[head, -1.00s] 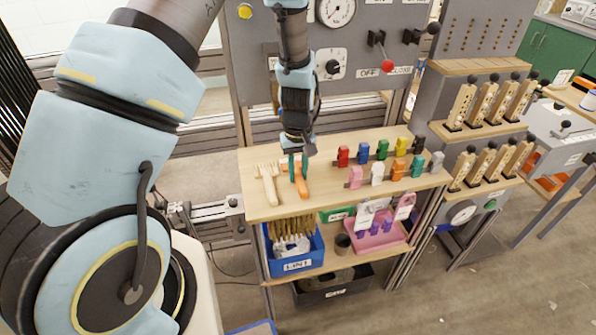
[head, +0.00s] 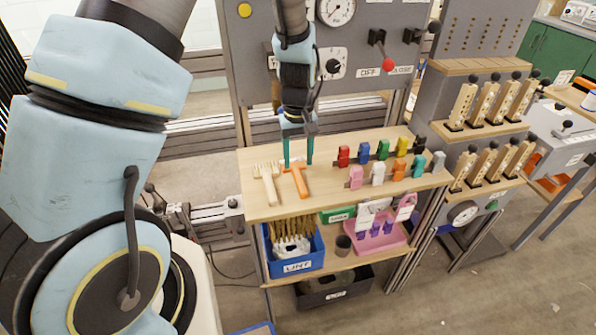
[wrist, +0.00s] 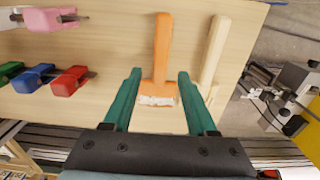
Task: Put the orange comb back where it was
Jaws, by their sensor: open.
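The orange comb (head: 300,183) lies flat on the wooden tabletop (head: 262,207), beside a cream-coloured comb (head: 268,188) on its left. In the wrist view the orange comb (wrist: 162,60) has its handle pointing away and its pale-edged head towards my gripper. My gripper (head: 298,164) is open, with its two green fingers pointing down just above the far end of the orange comb. In the wrist view the fingers (wrist: 157,78) stand apart on either side of the comb's head, and nothing is held between them.
Several coloured clips (head: 363,153) stand in two rows right of the combs. Below the top are a blue bin (head: 297,266) and a pink tray (head: 385,245). A grey panel with a red-knobbed lever (head: 388,66) rises behind. The table's front left is clear.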

